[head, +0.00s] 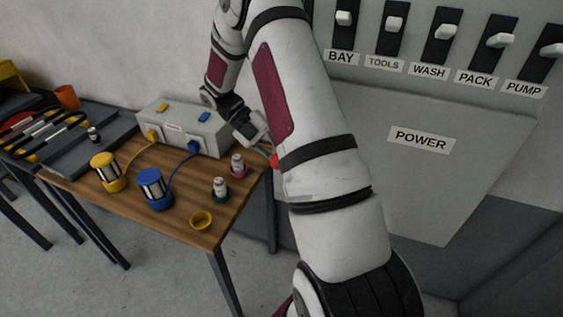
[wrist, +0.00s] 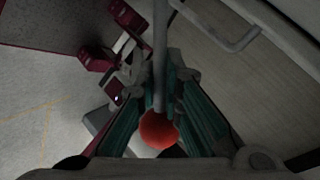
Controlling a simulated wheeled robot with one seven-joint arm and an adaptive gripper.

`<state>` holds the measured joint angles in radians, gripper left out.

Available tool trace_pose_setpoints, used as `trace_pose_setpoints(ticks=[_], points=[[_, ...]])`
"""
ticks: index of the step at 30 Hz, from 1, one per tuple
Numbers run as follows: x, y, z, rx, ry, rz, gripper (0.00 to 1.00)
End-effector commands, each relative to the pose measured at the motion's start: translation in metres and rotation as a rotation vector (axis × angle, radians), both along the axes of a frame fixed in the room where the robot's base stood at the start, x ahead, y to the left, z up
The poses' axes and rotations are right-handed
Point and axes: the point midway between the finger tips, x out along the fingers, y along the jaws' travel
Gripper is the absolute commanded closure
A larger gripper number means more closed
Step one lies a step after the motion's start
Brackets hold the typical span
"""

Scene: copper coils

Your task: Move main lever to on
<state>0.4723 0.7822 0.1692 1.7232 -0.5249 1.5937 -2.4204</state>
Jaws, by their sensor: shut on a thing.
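The main lever shows in the wrist view as a grey rod (wrist: 160,55) with a round red knob (wrist: 158,131) at its end. My gripper (wrist: 163,98) has its teal fingers on either side of the rod and knob, shut on the lever. In the head view a small piece of the red knob (head: 274,161) shows at the left edge of my arm. My arm hides the rest of the lever and most of the gripper there. I cannot tell the lever's on or off position from these views.
A grey panel has several white switches above a POWER label (head: 420,139). At left, a wooden table (head: 120,205) holds a grey box (head: 184,127), a yellow coil (head: 107,171), a blue coil (head: 154,189) and small bottles. A handle (wrist: 222,35) shows in the wrist view.

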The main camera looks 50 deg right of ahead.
Motion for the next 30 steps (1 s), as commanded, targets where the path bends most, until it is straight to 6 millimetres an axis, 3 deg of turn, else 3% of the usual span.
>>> trace_pose_setpoints(ticks=[23, 24, 26, 30], points=[[0.0012, -0.0009, 0.0078, 0.093, 0.035, 0.002, 1.0], [0.0013, -0.0009, 0.008, 0.093, 0.035, 0.002, 0.85], [0.0011, -0.0009, 0.0079, 0.093, 0.035, 0.002, 0.72], [0.0005, -0.0006, 0.0077, 0.093, 0.037, 0.001, 0.71]])
